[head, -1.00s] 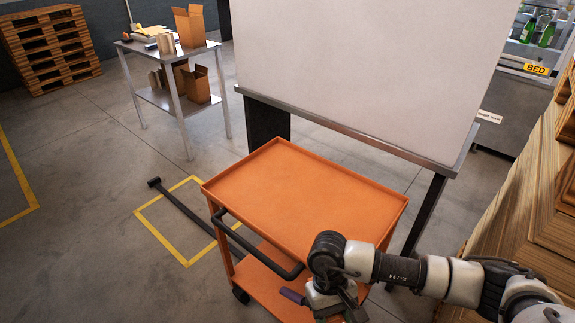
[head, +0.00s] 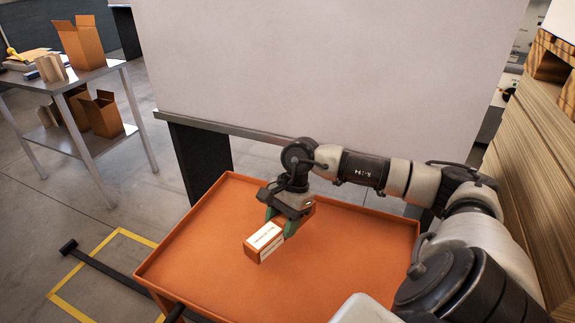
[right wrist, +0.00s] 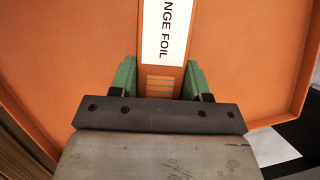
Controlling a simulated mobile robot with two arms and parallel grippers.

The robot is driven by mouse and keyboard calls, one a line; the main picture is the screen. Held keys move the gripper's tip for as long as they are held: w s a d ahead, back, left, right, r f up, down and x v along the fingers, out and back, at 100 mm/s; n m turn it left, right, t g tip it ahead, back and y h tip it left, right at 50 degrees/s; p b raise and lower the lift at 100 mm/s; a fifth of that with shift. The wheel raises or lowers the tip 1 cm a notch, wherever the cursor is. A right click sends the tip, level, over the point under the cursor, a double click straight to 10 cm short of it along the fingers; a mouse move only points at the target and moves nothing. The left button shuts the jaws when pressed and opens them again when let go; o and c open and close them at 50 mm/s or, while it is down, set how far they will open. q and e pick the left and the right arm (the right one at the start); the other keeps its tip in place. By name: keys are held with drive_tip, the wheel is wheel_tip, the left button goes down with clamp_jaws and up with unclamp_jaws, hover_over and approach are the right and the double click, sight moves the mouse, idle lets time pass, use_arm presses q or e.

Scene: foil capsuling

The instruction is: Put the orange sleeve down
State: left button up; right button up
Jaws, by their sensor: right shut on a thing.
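The orange sleeve (head: 264,242) is a small box-shaped pack with a white label. In the right wrist view the sleeve (right wrist: 160,84) shows lettering ending in "NGE FOIL". My right gripper (head: 277,222) is shut on it, with green fingers on both sides. The sleeve is over the orange cart's top tray (head: 200,255); I cannot tell whether it touches the surface. The tray also fills much of the right wrist view (right wrist: 60,60). My left gripper is not in view.
The cart's tray has a low raised rim and is otherwise bare. A large white board (head: 320,70) stands behind it. Stacked wood (head: 515,170) is close on the right. A metal table (head: 105,78) with open cardboard boxes stands at the left.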

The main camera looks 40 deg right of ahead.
drive_tip(key=d+r+m, duration=0.1)
drive_tip(key=w+d+r+m+t+b, duration=0.1)
drive_tip(key=m, duration=0.1)
drive_tip(key=d+r+m+b, duration=0.1)
drive_tip(key=d, duration=0.1)
drive_tip(key=shift+w+r+m+t, duration=0.15)
drive_tip(key=shift+w+m+t, duration=0.25)
drive_tip(key=shift+w+r, duration=0.15)
drive_tip(key=shift+w, duration=0.1)
drive_tip(key=p, duration=0.2)
hover_over(239, 236)
drive_tip(key=d, duration=0.2)
drive_tip(key=shift+m, duration=0.3)
drive_tip(key=f, duration=0.6)
drive_tip(key=shift+s+a+f, duration=0.2)
drive_tip(key=shift+s+f, duration=0.1)
wheel_tip(239, 236, down, 4)
drive_tip(key=shift+r+h+p, duration=0.15)
drive_tip(key=shift+h+p, duration=0.15)
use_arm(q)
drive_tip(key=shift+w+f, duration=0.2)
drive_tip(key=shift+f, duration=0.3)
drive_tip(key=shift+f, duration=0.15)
use_arm(e)
drive_tip(key=shift+f, duration=0.25)
drive_tip(key=o, duration=0.9)
drive_tip(key=shift+o, duration=0.2)
drive_tip(key=shift+r, duration=0.1)
